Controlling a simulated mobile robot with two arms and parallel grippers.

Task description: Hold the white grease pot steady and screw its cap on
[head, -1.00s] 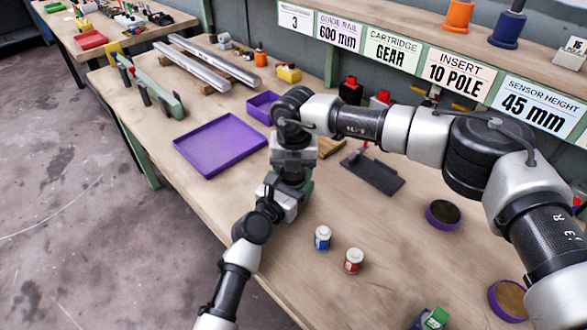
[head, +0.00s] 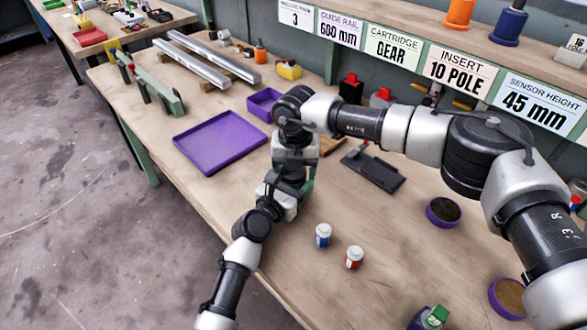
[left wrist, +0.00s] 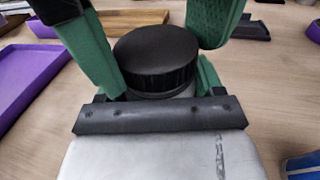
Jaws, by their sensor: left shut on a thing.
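My left gripper (left wrist: 161,90) comes in low in the left wrist view, with its green fingers beside a round black ribbed cap (left wrist: 156,52). My right gripper (head: 297,168) points down from above in the head view. Its green fingers stand apart on either side of the cap in the left wrist view, and it looks open. The arms hide pot and cap in the head view.
A purple tray (head: 181,140) and a smaller purple bin (head: 258,108) lie beyond the arms. A blue-labelled bottle (head: 322,236) and a red-labelled bottle (head: 354,258) stand near the left gripper. A dark plate (head: 375,175) lies to the right. The front bench edge is close.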

